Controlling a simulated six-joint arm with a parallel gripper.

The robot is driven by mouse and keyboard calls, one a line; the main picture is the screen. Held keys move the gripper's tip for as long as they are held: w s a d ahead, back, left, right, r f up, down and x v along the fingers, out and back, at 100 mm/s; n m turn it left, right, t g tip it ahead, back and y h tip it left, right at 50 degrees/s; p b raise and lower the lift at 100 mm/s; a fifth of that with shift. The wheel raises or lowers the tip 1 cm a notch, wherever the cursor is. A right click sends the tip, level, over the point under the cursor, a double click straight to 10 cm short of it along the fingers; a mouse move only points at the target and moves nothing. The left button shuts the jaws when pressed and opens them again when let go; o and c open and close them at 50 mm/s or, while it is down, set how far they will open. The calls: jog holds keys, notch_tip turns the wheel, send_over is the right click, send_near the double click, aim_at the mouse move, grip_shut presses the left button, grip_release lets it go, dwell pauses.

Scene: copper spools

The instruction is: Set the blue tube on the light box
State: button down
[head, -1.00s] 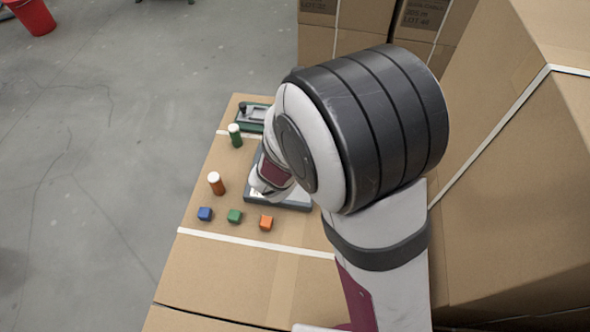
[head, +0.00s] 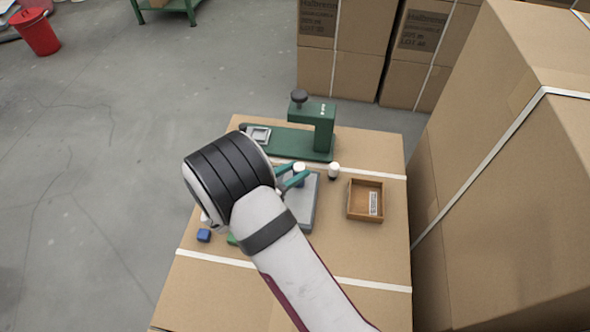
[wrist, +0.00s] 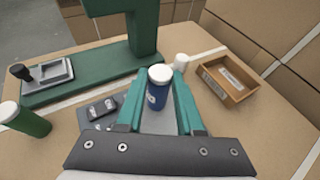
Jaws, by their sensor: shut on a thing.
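The blue tube (wrist: 157,96) has a white cap and stands upright between my gripper's green fingers (wrist: 158,78) in the wrist view. My gripper (head: 296,172) is shut on it. In the head view only the tube's white cap (head: 299,167) shows clearly. The light box (head: 304,208) is a flat grey slab with a pale top, partly hidden by my arm. The tube is over or at its far part; I cannot tell whether its base touches. The pale panel (wrist: 158,124) also shows between my fingers in the wrist view.
A green press-like stand (head: 318,130) is behind. A green tube (wrist: 30,124) is at left in the wrist view.

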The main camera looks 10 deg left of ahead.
jog(key=shift+f, duration=0.15)
jog(key=c, duration=0.5)
grip_release()
jog(key=shift+c, duration=0.2)
